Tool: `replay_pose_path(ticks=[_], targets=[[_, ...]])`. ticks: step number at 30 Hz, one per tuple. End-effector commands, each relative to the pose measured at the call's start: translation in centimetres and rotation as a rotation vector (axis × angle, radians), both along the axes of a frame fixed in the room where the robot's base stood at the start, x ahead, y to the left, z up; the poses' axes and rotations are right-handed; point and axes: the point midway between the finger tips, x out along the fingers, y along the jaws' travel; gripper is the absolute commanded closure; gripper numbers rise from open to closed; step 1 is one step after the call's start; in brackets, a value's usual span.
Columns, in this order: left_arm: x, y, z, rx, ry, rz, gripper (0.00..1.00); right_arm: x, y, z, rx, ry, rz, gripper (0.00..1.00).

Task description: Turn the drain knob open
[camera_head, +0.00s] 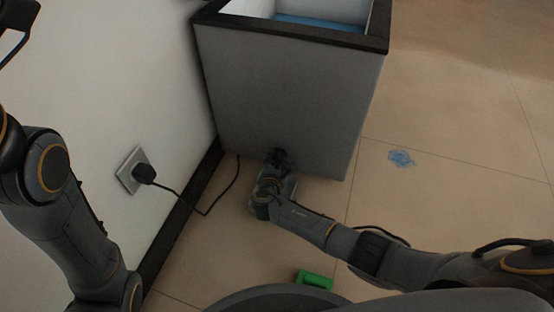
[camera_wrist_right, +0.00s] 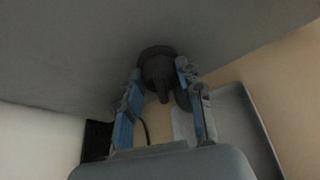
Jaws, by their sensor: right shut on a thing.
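The dark round drain knob (camera_wrist_right: 157,66) sits low on the front wall of a grey tank (camera_head: 290,85). In the right wrist view the two blue-padded fingers of my right gripper (camera_wrist_right: 160,78) stand on either side of the knob, shut on it. In the head view my right gripper (camera_head: 279,160) is at the tank's lower front and mostly covers the knob. The knob's turn angle is hard to read. My left gripper (camera_head: 16,30) shows only in part at the top left edge, away from the tank; its jaws are unclear.
Blue water (camera_head: 318,24) shows inside the tank. A grey tray (camera_wrist_right: 243,112) lies below the knob. A plug (camera_head: 145,173) with a black cord is in a wall socket at the left. A green block (camera_head: 315,279) and a blue patch (camera_head: 401,158) are on the floor; the right side is clear.

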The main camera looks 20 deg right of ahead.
Motion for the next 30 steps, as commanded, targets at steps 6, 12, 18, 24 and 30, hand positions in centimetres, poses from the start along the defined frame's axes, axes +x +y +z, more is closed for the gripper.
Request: replay_pose_path(ticks=[6, 12, 18, 24, 30], targets=[[-0.08, -0.03, 0.01, 0.001, -0.002, 0.000, 1.00, -0.11, -0.02, -0.15, 0.035, -0.021, -0.001, 0.95], [-0.16, -0.04, 0.08, 0.002, -0.006, 0.000, 1.00, -0.10, 0.00, -0.13, 0.039, -0.023, 0.000, 0.95], [-0.23, -0.04, 0.11, 0.001, -0.008, 0.000, 1.00, -0.10, 0.00, -0.14, 0.038, -0.023, 0.000, 0.61], [-0.27, -0.02, 0.12, 0.001, -0.008, -0.001, 1.00, -0.08, 0.00, -0.10, 0.037, -0.024, 0.000, 0.40], [-0.47, 0.10, 0.20, -0.003, -0.013, 0.000, 1.00, -0.08, 0.02, -0.05, 0.037, -0.024, 0.000, 0.40]])
